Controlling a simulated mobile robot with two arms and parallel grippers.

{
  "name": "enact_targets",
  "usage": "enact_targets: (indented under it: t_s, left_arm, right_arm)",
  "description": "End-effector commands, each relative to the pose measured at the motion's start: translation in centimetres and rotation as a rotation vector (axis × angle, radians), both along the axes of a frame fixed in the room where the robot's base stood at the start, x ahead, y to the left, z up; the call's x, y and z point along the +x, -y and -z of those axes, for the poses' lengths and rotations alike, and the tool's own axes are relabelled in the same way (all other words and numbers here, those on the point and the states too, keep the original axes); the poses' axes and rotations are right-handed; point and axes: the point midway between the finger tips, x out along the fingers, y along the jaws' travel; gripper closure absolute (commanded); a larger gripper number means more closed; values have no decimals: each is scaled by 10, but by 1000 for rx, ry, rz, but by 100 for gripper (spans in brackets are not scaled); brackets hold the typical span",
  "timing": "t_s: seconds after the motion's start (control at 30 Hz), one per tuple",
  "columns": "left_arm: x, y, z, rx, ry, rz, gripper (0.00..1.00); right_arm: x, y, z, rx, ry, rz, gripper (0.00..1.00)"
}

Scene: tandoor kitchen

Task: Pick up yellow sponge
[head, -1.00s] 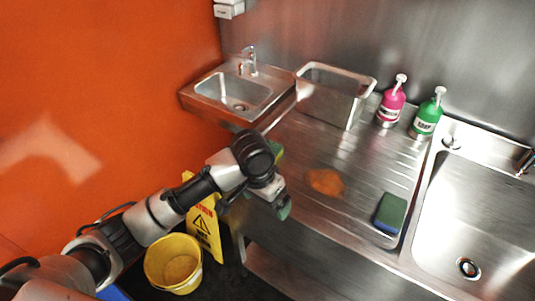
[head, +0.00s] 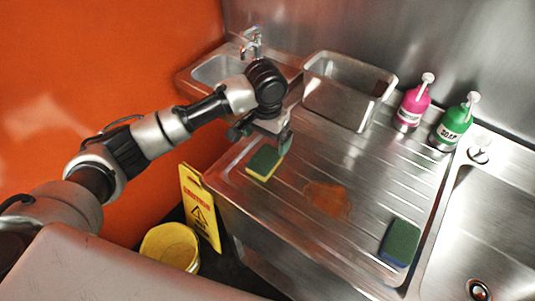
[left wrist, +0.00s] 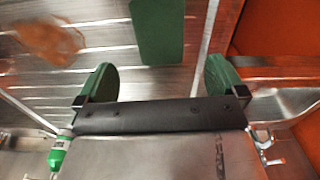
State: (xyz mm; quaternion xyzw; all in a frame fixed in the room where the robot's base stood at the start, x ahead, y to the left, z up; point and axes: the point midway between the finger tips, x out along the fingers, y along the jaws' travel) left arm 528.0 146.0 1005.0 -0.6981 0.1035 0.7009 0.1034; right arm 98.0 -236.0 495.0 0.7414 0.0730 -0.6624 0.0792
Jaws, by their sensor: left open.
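The yellow sponge (head: 262,172) has a green top and yellow sides. It lies flat near the left edge of the ribbed steel drainboard. In the left wrist view its green top (left wrist: 157,30) shows beyond the fingertips, roughly centred between them. My left gripper (head: 261,138) is open and empty, above and just behind the sponge in the head view. In the left wrist view the open green-padded fingers (left wrist: 160,78) stand apart, and the sponge is not between them. My right gripper is in neither view.
A second sponge, green and blue (head: 400,243), lies at the drainboard's right. An orange-brown stain (head: 327,199) lies between the sponges. A steel bin (head: 340,100), a pink bottle (head: 412,105) and a green soap bottle (head: 454,125) stand behind. A yellow bucket (head: 168,247) and caution sign (head: 200,207) are left.

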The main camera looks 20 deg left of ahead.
Motion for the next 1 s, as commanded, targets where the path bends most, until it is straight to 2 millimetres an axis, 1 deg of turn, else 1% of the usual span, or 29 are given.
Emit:
enact_targets:
  t_s: [0.03, 0.1, 0.23, 0.37, 0.5, 0.63, 0.73, 0.93, 1.0]
  left_arm:
    - [-1, 0, 9, 1, -3, -1, 1]
    - [0, 0, 19, 2, -2, -2, 1]
    - [0, 0, 30, 0, 0, 1, 1]
    - [-1, -1, 40, 2, -2, 0, 1]
    - [-2, -2, 61, 2, -3, 0, 1]
    - [-2, -1, 78, 1, -1, 2, 1]
    - [-2, -2, 83, 0, 2, 2, 1]
    - [-2, -2, 84, 0, 2, 2, 1]
    - [-2, -2, 84, 0, 2, 2, 12]
  right_arm:
    - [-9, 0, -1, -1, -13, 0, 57]
    - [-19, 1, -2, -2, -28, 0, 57]
    - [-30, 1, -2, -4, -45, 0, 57]
    - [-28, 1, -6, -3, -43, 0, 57]
    - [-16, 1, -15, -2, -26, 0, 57]
    - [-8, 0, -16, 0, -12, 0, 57]
    - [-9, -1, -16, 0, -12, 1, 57]
    - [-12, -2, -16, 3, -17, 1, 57]
    - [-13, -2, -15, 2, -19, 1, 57]
